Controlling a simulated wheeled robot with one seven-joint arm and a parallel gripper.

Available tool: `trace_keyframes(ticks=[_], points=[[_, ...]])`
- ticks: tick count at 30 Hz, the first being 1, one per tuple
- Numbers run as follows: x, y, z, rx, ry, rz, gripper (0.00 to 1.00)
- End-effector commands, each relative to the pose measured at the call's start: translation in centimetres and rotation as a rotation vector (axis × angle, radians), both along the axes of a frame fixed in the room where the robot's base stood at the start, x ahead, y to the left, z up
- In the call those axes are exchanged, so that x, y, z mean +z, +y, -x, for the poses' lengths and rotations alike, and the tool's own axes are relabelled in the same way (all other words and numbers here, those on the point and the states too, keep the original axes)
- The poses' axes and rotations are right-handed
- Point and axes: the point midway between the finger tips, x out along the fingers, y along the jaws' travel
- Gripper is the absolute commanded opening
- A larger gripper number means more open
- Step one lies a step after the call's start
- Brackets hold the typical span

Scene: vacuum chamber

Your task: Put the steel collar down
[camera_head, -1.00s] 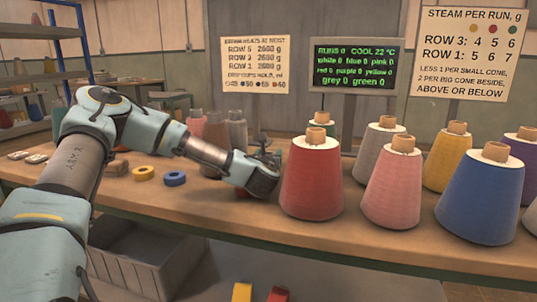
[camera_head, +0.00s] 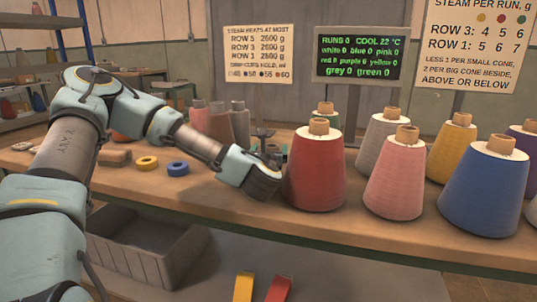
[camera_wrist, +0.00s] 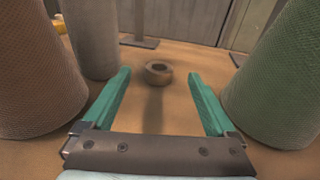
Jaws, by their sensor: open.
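A small grey-brown ring (camera_wrist: 158,73), which looks like the steel collar, sits on the bench in the wrist view, its dark hole facing up. My gripper (camera_wrist: 158,82) is open, with its teal fingers apart. The ring is beyond the fingertips, centred between them, and I see no finger touching it. In the head view my wrist hides the fingers and the ring.
A brown cone (camera_wrist: 35,75) and a grey cone (camera_wrist: 90,40) stand left of my gripper, a green cone (camera_wrist: 285,75) close right. A red cone (camera_head: 315,175) stands beside my wrist. Yellow (camera_head: 147,163) and blue rings (camera_head: 177,169) lie left. A grey crate (camera_head: 150,255) is below.

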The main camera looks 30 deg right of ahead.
Motion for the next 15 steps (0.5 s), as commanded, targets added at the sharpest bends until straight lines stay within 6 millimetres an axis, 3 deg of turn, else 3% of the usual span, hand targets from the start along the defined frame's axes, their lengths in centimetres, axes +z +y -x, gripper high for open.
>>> trace_keyframes(ticks=[6,15], points=[[0.3,1.7,2.8,-0.001,0.001,0.001,0.92],[0.5,2.2,3.6,0.001,-0.001,0.002,0.92]])
